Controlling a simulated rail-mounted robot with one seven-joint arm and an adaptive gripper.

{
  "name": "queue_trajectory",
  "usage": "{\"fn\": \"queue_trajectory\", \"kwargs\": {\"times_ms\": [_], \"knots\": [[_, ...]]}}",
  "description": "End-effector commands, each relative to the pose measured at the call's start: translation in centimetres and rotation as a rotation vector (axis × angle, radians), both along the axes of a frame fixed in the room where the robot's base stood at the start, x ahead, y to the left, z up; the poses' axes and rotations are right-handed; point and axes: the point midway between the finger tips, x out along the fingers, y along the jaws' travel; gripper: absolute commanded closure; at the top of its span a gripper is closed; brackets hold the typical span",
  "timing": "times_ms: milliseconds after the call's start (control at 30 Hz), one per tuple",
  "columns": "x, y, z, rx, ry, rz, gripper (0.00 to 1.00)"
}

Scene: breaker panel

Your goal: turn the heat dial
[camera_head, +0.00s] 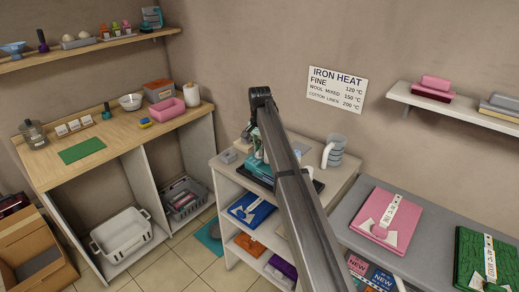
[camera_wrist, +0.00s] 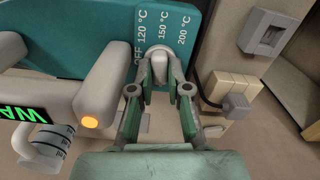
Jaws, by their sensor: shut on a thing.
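The heat dial (camera_wrist: 159,52) is a pale knob on a teal panel (camera_wrist: 95,25) in the wrist view. The panel is marked OFF, 120 °C, 150 °C and 200 °C around the dial, with 150 °C just above it in the picture. My gripper (camera_wrist: 160,70) is shut on the dial, one green finger on each side. I cannot tell exactly which mark the dial points to. A green lit display (camera_wrist: 25,122), partly cut off and starting "WA", and an orange light (camera_wrist: 90,122) are at the left. In the head view my arm hides the dial.
A wall sign (camera_head: 337,89) headed IRON HEAT lists fine 120 °C, wool mixed 150 °C and cotton linen 200 °C. A white-handled jug (camera_head: 334,150) stands close beside my arm. A folded pink garment (camera_head: 386,216) lies on the grey board. A socket block with a plug (camera_wrist: 235,98) is right of my gripper.

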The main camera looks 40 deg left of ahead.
Motion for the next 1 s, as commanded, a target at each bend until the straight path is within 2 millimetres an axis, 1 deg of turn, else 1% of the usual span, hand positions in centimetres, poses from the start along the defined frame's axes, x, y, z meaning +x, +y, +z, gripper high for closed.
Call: {"fn": "queue_trajectory", "kwargs": {"times_ms": [267, 300, 367, 833, 1000], "knots": [[0.06, -0.01, -0.02, 0.000, -0.001, -0.001, 1.00], [0.06, -0.01, -0.02, 0.000, -0.001, -0.001, 0.80], [0.06, -0.01, -0.02, 0.000, -0.001, 0.000, 0.59], [0.00, -0.18, -0.05, -0.003, 0.001, 0.002, 0.58], [0.00, -0.20, -0.07, -0.003, 0.001, 0.047, 0.58]]}}
